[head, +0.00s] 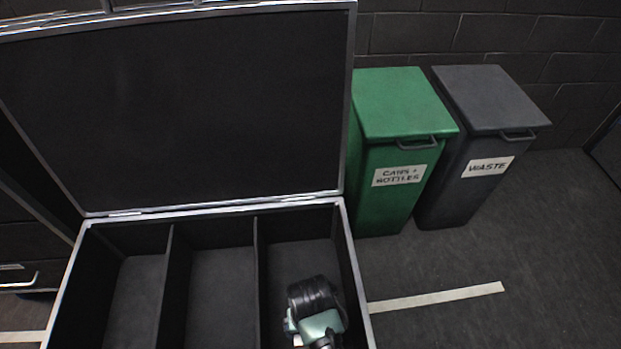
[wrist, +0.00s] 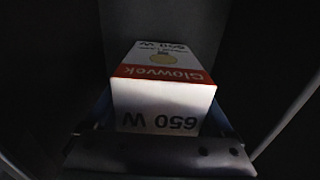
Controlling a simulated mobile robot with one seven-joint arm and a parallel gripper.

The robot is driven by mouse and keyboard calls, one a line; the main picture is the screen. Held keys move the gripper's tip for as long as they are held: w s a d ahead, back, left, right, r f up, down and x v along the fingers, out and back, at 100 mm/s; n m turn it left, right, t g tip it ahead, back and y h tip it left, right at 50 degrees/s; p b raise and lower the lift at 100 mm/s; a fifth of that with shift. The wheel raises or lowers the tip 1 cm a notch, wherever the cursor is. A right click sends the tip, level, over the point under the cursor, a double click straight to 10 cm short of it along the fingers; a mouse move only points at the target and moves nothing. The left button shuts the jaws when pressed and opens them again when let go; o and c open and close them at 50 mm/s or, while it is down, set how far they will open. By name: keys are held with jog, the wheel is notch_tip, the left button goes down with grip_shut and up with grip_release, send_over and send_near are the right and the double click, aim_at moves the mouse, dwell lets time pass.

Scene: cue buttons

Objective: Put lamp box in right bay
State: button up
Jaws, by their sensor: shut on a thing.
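The lamp box (wrist: 162,100), white with an orange band marked "Glowvok" and "650 W", shows in the wrist view. My gripper (wrist: 162,118) is shut on it, with a jaw at each side. In the head view my wrist is over the right bay (head: 290,255) of the open black case (head: 357,275). Dark walls surround the box in the wrist view. Whether its underside touches the bay floor cannot be told.
Thin dividers separate the right bay from the empty-looking middle bay (head: 220,290) and left bay (head: 135,300). The case lid (head: 180,110) stands open behind. A green bin (head: 400,110) and a grey waste bin (head: 485,100) stand to the right.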

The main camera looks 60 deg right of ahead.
jog(key=shift+f+b, duration=0.6)
jog(key=shift+f, duration=1.05)
jog(key=shift+f, duration=0.15)
jog(key=o, duration=1.1)
jog(key=shift+o, duration=0.2)
notch_tip(320, 180, up, 12)
jog(key=p, duration=0.4)
jog(key=shift+r+p, duration=0.2)
jog(key=shift+p, duration=0.2)
